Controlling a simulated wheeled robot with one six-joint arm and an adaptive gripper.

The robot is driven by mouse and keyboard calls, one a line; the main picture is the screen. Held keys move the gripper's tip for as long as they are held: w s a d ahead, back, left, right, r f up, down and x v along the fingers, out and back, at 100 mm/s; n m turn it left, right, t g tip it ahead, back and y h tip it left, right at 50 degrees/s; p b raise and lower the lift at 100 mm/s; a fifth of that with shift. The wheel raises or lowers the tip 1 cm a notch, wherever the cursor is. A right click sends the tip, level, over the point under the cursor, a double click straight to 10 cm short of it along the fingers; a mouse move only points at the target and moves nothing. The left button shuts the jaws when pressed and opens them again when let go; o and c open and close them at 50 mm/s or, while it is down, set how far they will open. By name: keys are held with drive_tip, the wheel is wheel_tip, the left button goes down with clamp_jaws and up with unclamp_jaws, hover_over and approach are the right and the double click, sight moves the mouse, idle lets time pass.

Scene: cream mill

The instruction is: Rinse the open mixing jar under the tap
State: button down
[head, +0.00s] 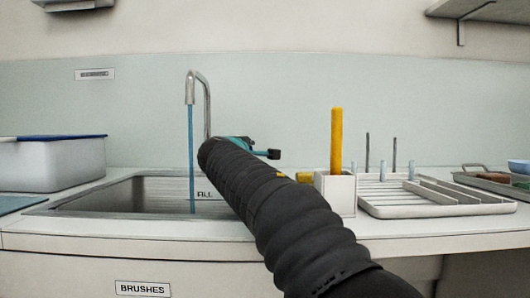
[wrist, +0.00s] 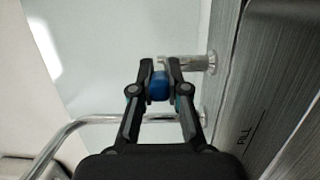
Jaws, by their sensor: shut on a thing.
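My gripper (wrist: 160,78) is shut on a small blue knob (wrist: 158,88) at the end of a short metal fitting (wrist: 205,62) beside the sink. In the head view my gripper (head: 262,150) is mostly hidden behind my arm, right of the tap. The tap (head: 207,95) is a curved metal pipe, which also shows in the wrist view (wrist: 90,121). A blue stream of water (head: 191,150) runs from its spout into the sink (head: 90,200). I cannot make out the open mixing jar in either view.
A white holder (head: 336,193) with an upright yellow handle (head: 336,140) stands right of my arm. Beyond it are a white drying rack (head: 440,207) and a tray (head: 485,186). A grey tub (head: 50,166) with a blue lid stands left of the sink.

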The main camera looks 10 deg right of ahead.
drive_tip(key=c, duration=1.2)
unclamp_jaws()
drive_tip(key=shift+o, duration=0.2)
drive_tip(key=shift+s, duration=0.1)
drive_tip(key=v, duration=1.1)
drive_tip(key=shift+s+a, duration=0.2)
drive_tip(key=shift+s, duration=0.15)
